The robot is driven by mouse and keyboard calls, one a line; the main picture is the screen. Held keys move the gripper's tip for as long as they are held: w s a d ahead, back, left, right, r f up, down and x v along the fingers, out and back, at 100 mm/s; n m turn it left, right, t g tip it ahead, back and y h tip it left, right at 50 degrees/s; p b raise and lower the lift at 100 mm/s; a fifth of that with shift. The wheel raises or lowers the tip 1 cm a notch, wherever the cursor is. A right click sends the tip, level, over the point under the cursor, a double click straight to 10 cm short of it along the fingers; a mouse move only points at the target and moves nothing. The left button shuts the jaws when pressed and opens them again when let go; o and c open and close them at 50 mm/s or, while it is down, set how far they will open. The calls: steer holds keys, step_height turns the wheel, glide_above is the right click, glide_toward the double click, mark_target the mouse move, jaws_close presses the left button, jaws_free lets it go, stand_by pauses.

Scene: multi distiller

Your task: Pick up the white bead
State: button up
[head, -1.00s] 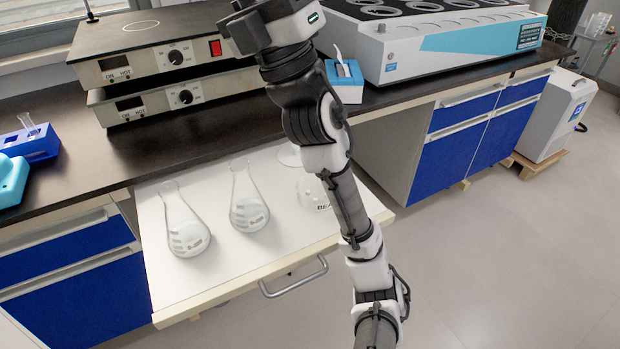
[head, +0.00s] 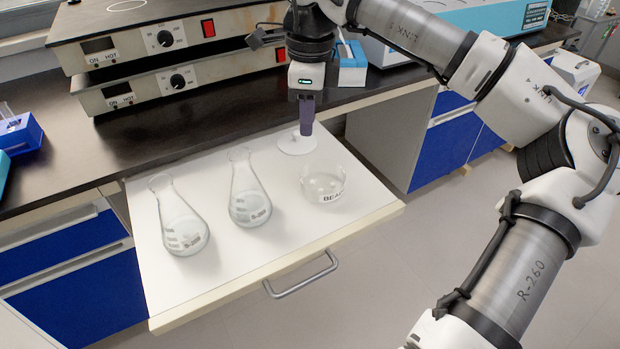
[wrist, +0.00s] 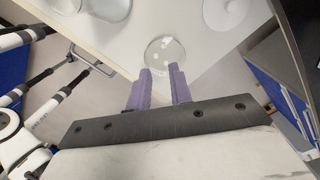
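A clear glass dish (head: 323,186) with a label reading "BEA…" stands on the white pull-out board (head: 285,238). A few small white beads (head: 322,184) lie in it. The dish also shows in the wrist view (wrist: 165,51), just beyond my fingertips; the beads are faint there. My gripper (head: 306,130) points down with purple fingers, above and behind the dish, over the board's back. In the wrist view my gripper (wrist: 160,68) has its two fingers apart with nothing between them, so it is open and empty.
Two conical flasks (head: 182,230) (head: 249,205) with white contents stand left of the dish. A white round disc (head: 295,142) lies behind it, close below my gripper. Stacked hot plates (head: 165,65) and a blue box (head: 351,66) stand on the dark counter. The board's front is clear.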

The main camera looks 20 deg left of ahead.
glide_above(310, 180)
steer(key=f, duration=0.7)
steer(key=shift+s+d+f, duration=0.1)
steer(key=shift+d+f, duration=0.2)
steer(key=shift+f, duration=0.05)
steer(key=shift+a+f, duration=0.15)
steer(key=shift+f, duration=1.4)
steer(key=shift+a+f, duration=0.1)
steer(key=shift+f, duration=1.4)
jaws_close()
